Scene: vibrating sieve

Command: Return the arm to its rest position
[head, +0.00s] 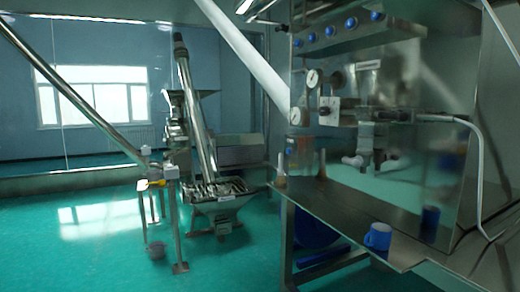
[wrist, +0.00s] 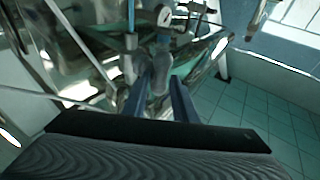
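My gripper (wrist: 163,82) shows in the wrist view, with two blue-grey fingers reaching up from a dark body at the bottom edge. The fingers look apart, with a gap between them, and I see nothing clearly held. Behind the gap is blurred machine hardware, and I cannot tell its distance. My gripper does not show clearly in the head view, so I cannot see the arm's whole pose.
In the head view, a steel bench (head: 335,202) with gauges and valves stands at the right. A blue mug (head: 378,236) sits near its front edge. A steel screw-conveyor machine (head: 197,110) stands at centre-left. The green floor (head: 80,240) is open at the left.

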